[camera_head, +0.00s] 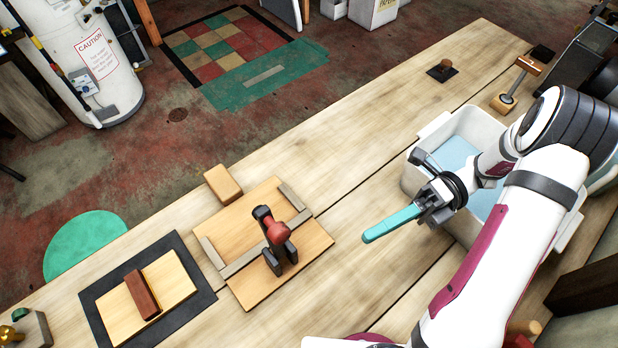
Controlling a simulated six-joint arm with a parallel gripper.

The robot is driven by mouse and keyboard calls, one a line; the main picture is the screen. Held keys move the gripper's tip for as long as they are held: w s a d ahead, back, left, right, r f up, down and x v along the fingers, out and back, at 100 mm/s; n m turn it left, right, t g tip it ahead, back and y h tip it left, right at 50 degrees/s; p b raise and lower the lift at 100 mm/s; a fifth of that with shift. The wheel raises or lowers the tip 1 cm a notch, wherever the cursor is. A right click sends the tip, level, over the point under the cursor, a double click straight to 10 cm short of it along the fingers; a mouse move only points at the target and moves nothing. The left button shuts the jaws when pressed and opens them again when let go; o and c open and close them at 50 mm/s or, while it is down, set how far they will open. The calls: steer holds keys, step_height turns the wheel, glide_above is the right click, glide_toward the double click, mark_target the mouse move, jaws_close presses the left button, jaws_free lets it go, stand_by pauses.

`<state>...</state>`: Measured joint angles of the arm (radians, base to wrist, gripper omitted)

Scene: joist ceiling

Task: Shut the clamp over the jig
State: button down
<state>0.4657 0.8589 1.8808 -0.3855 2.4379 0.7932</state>
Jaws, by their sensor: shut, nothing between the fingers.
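The jig is a wooden board (240,228) with grey strips, lying on the bench left of centre. The clamp (281,260) stands on its near right part, with dark upright brackets and a dark arm. Its red handle (276,232) sticks up above the board; the clamp's exact angle is hard to judge. My gripper (434,207) is to the right of the clamp, apart from it, and shut. A long teal bar (392,222) extends from the gripper's tip toward the clamp; I cannot tell whether it is part of the gripper or lies beyond it.
A white bin (418,160) with blue contents stands behind and under my gripper. A small wood block (223,184) touches or nearly touches the jig's far left edge. A dark mat (97,300) with a board and brown block lies left. Bare bench separates jig and bin.

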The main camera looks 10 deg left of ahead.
steer(key=s+a, duration=0.2)
steer(key=a, duration=0.9)
steer(key=shift+s+a, duration=0.15)
steer(key=shift+s, duration=0.1)
steer(key=shift+w+a+m, duration=0.1)
steer(key=shift+m, duration=0.2)
steer(key=w+a+f+m+h, duration=0.1)
steer(key=w+a+f+m, duration=0.2)
steer(key=w+a+m, duration=0.2)
steer(key=w+a+f+m+h, duration=0.1)
steer(key=w+a+f+m, duration=0.2)
steer(key=w+a+m, duration=0.2)
steer(key=shift+w+a+f, duration=0.3)
steer(key=shift+w+a, duration=0.85)
steer(key=shift+w, duration=0.05)
